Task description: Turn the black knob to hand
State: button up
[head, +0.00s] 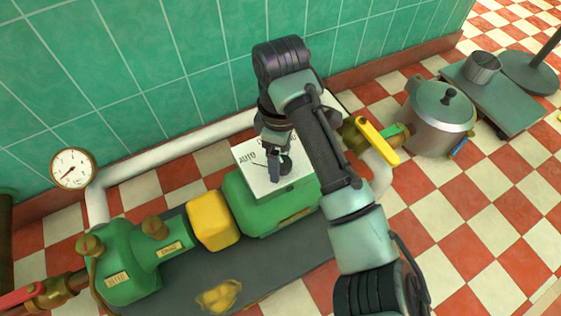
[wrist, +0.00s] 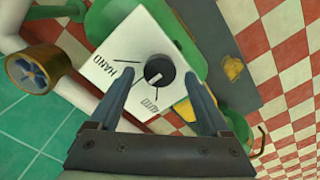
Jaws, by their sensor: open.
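The black knob (wrist: 160,70) is round and sits on a white plate (wrist: 117,83) marked HAND and AUTO, with short black lines around the knob. A small pale mark on the knob points toward the lower left in the wrist view, between the two words; its exact setting is hard to tell. In the head view the plate (head: 246,157) is on top of a green box (head: 240,204), and the knob (head: 286,164) is partly hidden by my gripper (head: 275,167). My gripper (wrist: 158,76) is open, with one finger on each side of the knob; contact cannot be told.
A yellow block (head: 213,220) and green pump housing (head: 122,262) stand left of the box. A yellow-handled valve (head: 378,141) and a pot (head: 438,118) stand right. A white pipe (head: 170,146) and gauge (head: 73,168) lie near the tiled wall.

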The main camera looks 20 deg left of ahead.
jog(key=shift+f, duration=0.15)
grip_shut()
dwell(0.4)
jog(key=shift+r+p, duration=0.25)
jog(key=shift+p, duration=0.9)
jog(key=p, duration=0.2)
jog(key=m+p, duration=0.1)
jog(key=p, duration=0.1)
jog(key=shift+s+r+m+p, duration=0.1)
jog(key=shift+r+m+p, duration=0.2)
jog(key=shift+p, duration=0.1)
jog(key=m+p, duration=0.1)
jog(key=p, duration=0.4)
jog(key=shift+m+p, duration=0.3)
jog(key=m+p, duration=0.1)
jog(key=p, duration=0.1)
jog(key=m+p, duration=0.1)
jog(key=p, duration=0.1)
jog(key=shift+f, duration=0.3)
jog(key=shift+f+m+p, duration=0.2)
jog(key=shift+m+p, duration=1.55)
jog(key=shift+m, duration=0.15)
